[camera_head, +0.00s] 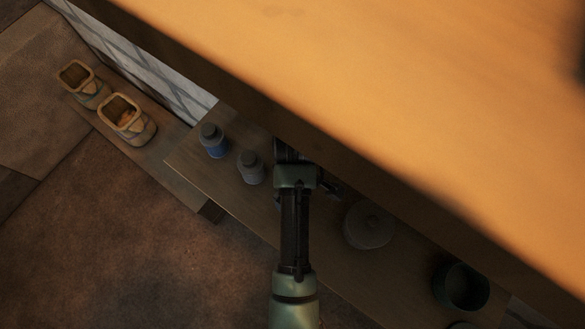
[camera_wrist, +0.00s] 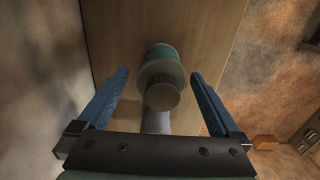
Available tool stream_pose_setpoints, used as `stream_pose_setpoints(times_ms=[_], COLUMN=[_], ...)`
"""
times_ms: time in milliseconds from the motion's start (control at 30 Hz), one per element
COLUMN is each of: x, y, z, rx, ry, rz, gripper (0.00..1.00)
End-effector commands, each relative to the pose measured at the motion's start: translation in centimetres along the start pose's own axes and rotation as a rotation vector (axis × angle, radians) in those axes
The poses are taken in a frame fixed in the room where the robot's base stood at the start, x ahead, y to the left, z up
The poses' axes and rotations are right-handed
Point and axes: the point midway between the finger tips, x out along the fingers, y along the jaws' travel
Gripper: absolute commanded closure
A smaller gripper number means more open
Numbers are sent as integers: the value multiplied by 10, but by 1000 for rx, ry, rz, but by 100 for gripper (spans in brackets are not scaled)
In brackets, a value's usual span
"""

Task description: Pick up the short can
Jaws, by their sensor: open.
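My gripper (camera_head: 290,150) reaches over the low wooden shelf, partly hidden under the upper board. In the wrist view its two blue fingers (camera_wrist: 162,98) are open and spread, with no object clamped. Between and beyond them stands a grey round-topped piece (camera_wrist: 163,78) with a smaller round end, and a teal piece (camera_wrist: 162,53) shows behind it. A grey cylindrical part (camera_wrist: 155,122) shows lower, near my palm. In the head view a blue jar (camera_head: 214,141) and a grey jar (camera_head: 250,167) stand left of my gripper. I cannot tell which is the short can.
A round lidded pot (camera_head: 368,225) and a dark green bowl (camera_head: 461,286) stand right of my arm. The large orange-brown upper board (camera_head: 400,110) overhangs the shelf (camera_head: 195,168).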

Motion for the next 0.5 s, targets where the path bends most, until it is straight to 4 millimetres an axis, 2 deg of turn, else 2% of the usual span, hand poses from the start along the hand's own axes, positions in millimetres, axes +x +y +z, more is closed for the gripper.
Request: stream_pose_setpoints(times_ms=[133,400,500], x=[10,46,52], y=[-2,-3,-3], z=[-1,-3,-3], rx=[0,1,0], ry=[-2,-1,0], rz=[-2,-2,0], gripper=[0,0,0])
